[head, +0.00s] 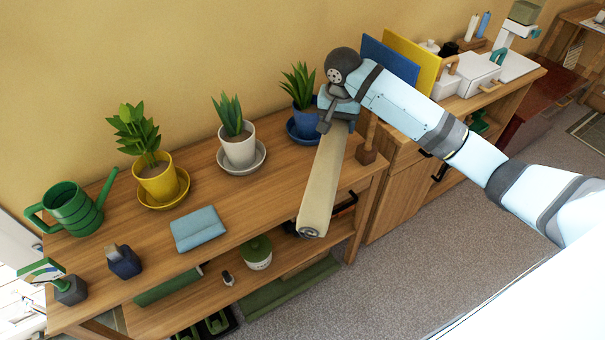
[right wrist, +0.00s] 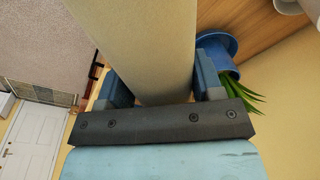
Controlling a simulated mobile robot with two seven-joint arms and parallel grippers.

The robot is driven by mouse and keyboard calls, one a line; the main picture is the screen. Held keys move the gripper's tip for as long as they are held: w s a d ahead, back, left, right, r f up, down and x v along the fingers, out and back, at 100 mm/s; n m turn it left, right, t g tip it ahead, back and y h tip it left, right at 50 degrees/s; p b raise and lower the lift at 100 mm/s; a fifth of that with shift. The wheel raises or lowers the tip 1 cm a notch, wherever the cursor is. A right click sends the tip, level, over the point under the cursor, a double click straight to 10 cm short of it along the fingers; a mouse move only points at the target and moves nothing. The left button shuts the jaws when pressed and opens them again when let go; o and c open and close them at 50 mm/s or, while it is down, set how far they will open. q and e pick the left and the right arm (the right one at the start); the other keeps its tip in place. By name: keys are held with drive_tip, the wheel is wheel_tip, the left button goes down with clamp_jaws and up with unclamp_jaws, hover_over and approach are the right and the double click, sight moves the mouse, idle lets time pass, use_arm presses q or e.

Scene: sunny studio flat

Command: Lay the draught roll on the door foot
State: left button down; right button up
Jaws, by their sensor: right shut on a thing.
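The draught roll (head: 325,180) is a long beige roll with a dark round end. My right gripper (head: 334,122) is shut on it near its far end, and the roll slants toward the camera above the wooden bench. In the right wrist view the roll (right wrist: 145,45) runs between the two blue fingers (right wrist: 155,88). A white door (right wrist: 32,150) shows small at the lower left of that view, apart from the roll; the view is turned over, so its foot lies toward the carpet. My left gripper is not in view.
The bench (head: 270,180) carries a green watering can (head: 72,208), a yellow pot (head: 158,182), a white pot (head: 238,148), a blue pot (head: 303,120) and a folded blue cloth (head: 198,229). A dark mat (right wrist: 40,93) lies before the door. Carpet (head: 400,265) is clear at right.

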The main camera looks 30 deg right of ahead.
wheel_tip(320, 180, down, 20)
drive_tip(key=shift+r+b, duration=0.2)
drive_tip(key=shift+b, duration=0.3)
drive_tip(key=o, duration=1.1)
drive_tip(key=shift+f, duration=0.1)
